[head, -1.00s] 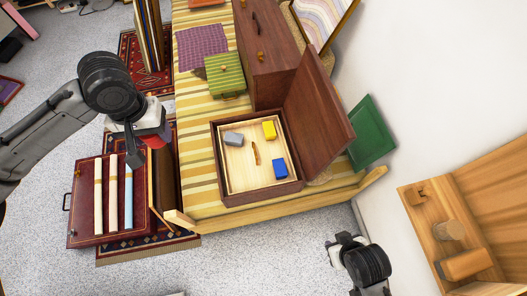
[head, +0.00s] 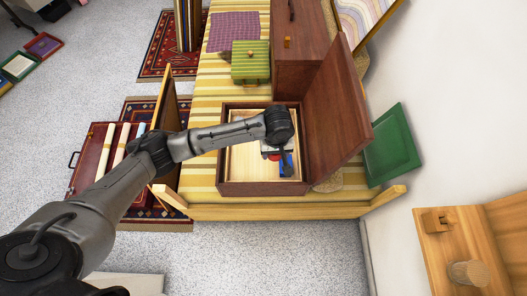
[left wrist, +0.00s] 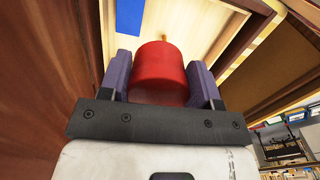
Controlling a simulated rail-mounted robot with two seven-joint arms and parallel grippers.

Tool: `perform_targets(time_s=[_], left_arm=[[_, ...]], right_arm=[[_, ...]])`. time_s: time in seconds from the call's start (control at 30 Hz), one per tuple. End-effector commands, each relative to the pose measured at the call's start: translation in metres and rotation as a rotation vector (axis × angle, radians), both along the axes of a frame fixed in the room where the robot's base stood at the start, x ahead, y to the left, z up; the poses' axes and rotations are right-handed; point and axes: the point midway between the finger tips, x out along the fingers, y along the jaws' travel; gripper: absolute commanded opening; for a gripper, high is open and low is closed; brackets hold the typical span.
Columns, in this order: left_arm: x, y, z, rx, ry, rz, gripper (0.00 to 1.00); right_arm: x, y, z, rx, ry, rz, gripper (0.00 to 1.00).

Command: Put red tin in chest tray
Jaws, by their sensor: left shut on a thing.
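The red tin (left wrist: 162,70) is a red cylinder between the two fingers of my left gripper (left wrist: 160,80) in the left wrist view. The gripper is shut on it. In the head view my left gripper (head: 284,160) is over the right side of the open chest (head: 223,172). A little of the tin's red shows beside it. The pale tray (head: 243,162) lies inside the chest, partly hidden by my arm. I cannot tell whether the tin touches the tray. A blue block (head: 287,168) is by the gripper and also shows in the left wrist view (left wrist: 129,15). My right gripper is out of view.
The chest's raised lid (head: 338,108) stands close on the right of the gripper. A green box (head: 250,62) and a wooden cabinet (head: 298,75) are behind. A red case (head: 92,160) with pale rolls lies on the left. A green panel (head: 391,146) leans at the wall.

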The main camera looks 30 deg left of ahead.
Motion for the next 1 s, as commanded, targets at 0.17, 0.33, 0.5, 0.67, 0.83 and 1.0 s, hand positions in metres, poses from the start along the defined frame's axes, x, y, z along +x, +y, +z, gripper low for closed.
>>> perform_targets(time_s=[0.17, 0.33, 0.5, 0.67, 0.83, 1.0], left_arm=[[-0.016, 0.002, -0.063, -0.002, 0.003, 0.116, 0.3], [-0.024, 0.006, -0.088, -0.001, -0.001, 0.17, 0.3], [-0.027, 0.03, -0.111, 0.003, -0.003, 0.187, 0.3], [-0.027, 0.064, -0.132, 0.004, -0.003, 0.186, 0.3], [-0.027, 0.095, -0.15, 0.003, -0.003, 0.186, 0.3], [-0.028, 0.115, -0.159, 0.001, -0.002, 0.184, 0.3]], right_arm=[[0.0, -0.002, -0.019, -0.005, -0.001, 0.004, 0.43], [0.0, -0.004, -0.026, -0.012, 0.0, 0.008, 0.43], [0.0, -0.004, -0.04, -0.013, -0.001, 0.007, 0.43], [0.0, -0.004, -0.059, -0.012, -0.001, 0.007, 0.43], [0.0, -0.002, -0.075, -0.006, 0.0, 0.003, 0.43], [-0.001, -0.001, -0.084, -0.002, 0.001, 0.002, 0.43]])
